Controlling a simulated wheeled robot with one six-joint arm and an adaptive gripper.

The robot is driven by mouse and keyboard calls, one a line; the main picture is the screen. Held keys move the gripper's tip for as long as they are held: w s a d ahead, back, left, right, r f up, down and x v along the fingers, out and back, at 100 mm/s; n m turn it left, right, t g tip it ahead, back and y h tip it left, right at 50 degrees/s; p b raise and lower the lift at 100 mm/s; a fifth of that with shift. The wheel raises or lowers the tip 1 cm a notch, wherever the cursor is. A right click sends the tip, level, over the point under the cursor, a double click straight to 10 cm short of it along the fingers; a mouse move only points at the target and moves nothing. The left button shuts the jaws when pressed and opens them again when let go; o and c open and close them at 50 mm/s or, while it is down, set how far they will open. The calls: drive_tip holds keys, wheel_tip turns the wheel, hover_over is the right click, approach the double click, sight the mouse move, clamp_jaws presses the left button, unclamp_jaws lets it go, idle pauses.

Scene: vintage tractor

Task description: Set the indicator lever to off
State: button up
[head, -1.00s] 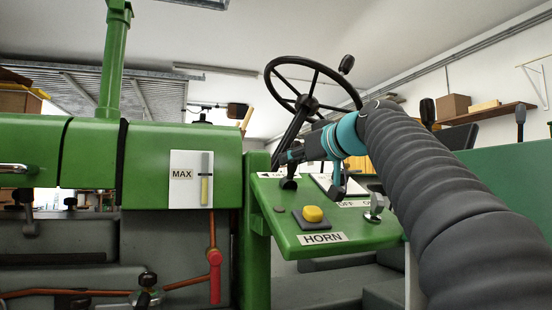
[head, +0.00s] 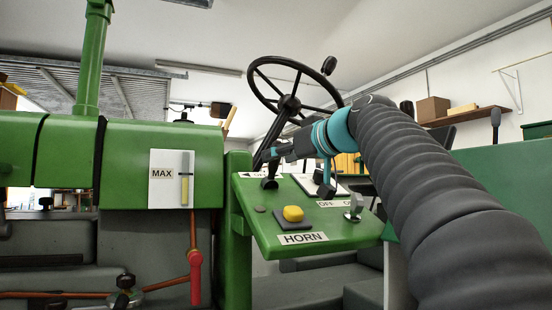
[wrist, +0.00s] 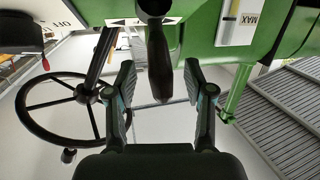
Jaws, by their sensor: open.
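The indicator lever (head: 270,179) is a black lever on the far left part of the green control panel, with a white arrow label (head: 262,174) at its base. In the wrist view the lever (wrist: 159,62) hangs from the top centre, with its rounded handle between my two fingers. A white label with dark arrowheads (wrist: 124,22) shows behind its base. My gripper (wrist: 160,78) is open, with a finger on each side of the handle and visible gaps on both sides. In the head view my gripper (head: 270,155) is at the lever's upper end and hides part of it.
The steering wheel (head: 294,88) rises just behind my gripper. A MAX slider plate (head: 171,179) and a red lever (head: 196,277) are to the left.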

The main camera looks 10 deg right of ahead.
drive_tip(key=v, duration=0.9)
drive_tip(key=shift+s, duration=0.25)
drive_tip(key=shift+d, duration=0.1)
